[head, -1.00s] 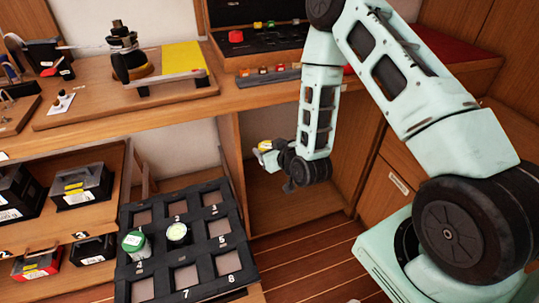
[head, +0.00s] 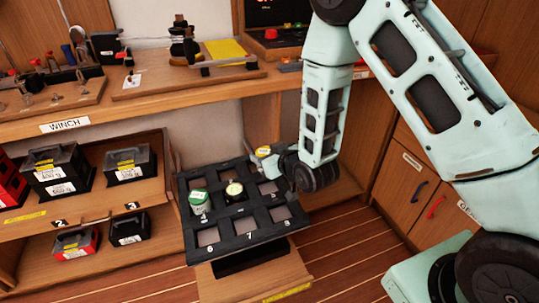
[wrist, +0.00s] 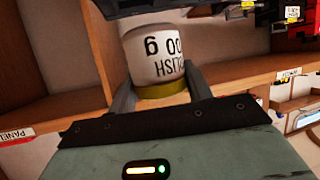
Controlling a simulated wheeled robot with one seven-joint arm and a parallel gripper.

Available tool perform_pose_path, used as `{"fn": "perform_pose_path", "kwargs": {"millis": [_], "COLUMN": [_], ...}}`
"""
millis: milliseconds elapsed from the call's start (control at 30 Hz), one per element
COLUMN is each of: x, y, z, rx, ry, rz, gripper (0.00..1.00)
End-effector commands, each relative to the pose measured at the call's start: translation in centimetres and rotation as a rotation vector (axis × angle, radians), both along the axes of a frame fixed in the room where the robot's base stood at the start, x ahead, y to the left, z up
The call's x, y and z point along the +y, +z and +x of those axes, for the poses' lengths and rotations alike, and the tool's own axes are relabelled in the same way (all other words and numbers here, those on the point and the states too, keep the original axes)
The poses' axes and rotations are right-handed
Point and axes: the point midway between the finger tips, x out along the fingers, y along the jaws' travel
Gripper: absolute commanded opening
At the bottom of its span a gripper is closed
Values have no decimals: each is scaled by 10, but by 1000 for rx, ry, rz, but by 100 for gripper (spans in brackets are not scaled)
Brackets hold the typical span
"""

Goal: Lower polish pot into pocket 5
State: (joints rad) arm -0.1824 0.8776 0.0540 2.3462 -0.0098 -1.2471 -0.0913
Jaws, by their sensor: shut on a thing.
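The polish pot is white with dark print and a gold-yellow lid. In the wrist view the pot (wrist: 155,55) shows upside down between the two fingers of my gripper (wrist: 160,88), which is shut on it near the lid. In the head view the pot's yellow lid (head: 263,150) shows at my gripper (head: 270,158), above the back right of the black rack (head: 243,247). Pocket 5 (head: 268,188), the right one of the middle row, looks empty. The pot's underside is hidden.
A green-lidded jar (head: 199,203) stands in the rack's left middle pocket and a dark jar with a yellow top (head: 234,191) in its centre pocket. The front row is empty. Shelves with black cases (head: 57,170) lie left, the workbench (head: 150,108) behind.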

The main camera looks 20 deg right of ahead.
Motion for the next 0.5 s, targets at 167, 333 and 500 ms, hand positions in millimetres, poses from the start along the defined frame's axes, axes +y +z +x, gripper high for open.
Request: {"fn": "perform_pose_path", "kwargs": {"millis": [167, 333, 500], "x": [-1, -2, -2], "y": [-18, -38, -57], "z": [0, 0, 0], "rx": [-1, -1, -1], "ry": [0, -1, 0], "rz": [0, 0, 0], "gripper": [22, 22, 22]}}
